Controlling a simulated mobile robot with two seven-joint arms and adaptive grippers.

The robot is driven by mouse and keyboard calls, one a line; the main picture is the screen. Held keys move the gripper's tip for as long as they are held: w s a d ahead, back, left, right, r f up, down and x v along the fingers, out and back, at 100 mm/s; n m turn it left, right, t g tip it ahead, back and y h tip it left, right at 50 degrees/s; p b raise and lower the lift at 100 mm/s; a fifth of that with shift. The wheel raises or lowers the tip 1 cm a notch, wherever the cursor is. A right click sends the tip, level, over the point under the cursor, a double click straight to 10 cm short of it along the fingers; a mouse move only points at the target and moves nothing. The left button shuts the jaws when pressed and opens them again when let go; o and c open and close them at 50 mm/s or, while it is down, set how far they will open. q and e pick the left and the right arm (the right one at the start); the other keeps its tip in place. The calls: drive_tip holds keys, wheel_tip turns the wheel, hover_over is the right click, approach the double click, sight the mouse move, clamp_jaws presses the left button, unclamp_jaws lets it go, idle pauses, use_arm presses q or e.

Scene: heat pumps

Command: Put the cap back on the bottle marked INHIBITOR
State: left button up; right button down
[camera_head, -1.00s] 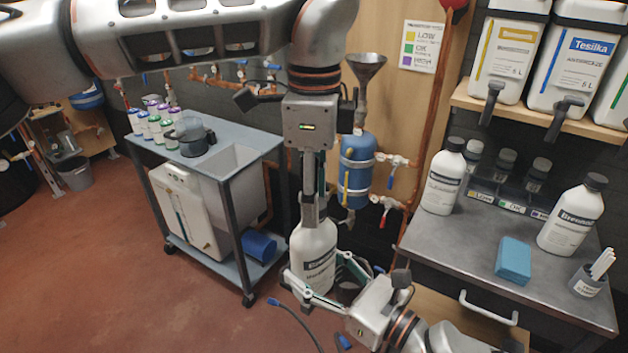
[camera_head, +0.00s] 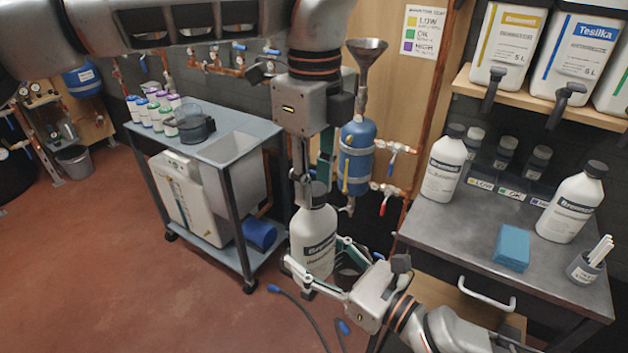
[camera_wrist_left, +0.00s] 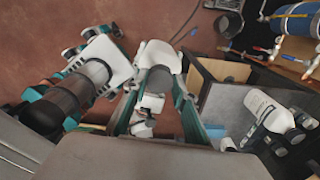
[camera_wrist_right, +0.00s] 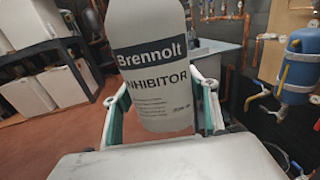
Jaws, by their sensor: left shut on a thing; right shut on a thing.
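The white bottle (camera_head: 313,240) stands upright in the air beside the bench; its label reads Brennolt INHIBITOR in the right wrist view (camera_wrist_right: 158,70). My right gripper (camera_head: 315,262) is shut around the bottle's lower body, one finger on each side. My left gripper (camera_head: 305,195) points straight down above the bottle and is shut on the dark cap (camera_head: 319,189), at the bottle's mouth. The cap and bottle line up, but fingers partly hide the join, so I cannot tell whether it is seated. The left wrist view shows the bottle's white shoulder (camera_wrist_left: 155,52) beyond the fingers.
The bench (camera_head: 440,225) at right holds two capped white bottles, a blue block (camera_head: 512,248) and a cup of white sticks (camera_head: 586,267). A trolley (camera_head: 235,133) stands left behind the bottle. A blue vessel (camera_head: 357,158) with valves is behind my left gripper.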

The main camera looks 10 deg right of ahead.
use_arm(q)
drive_tip(key=m, duration=0.3)
drive_tip(key=shift+m, duration=0.4)
drive_tip(key=m, duration=1.9)
drive_tip(key=shift+m, duration=0.3)
drive_tip(key=m, duration=0.3)
drive_tip(key=shift+m, duration=0.3)
drive_tip(key=m, duration=0.3)
drive_tip(key=shift+f, duration=0.1)
drive_tip(key=m, duration=0.5)
drive_tip(key=o, duration=1.2)
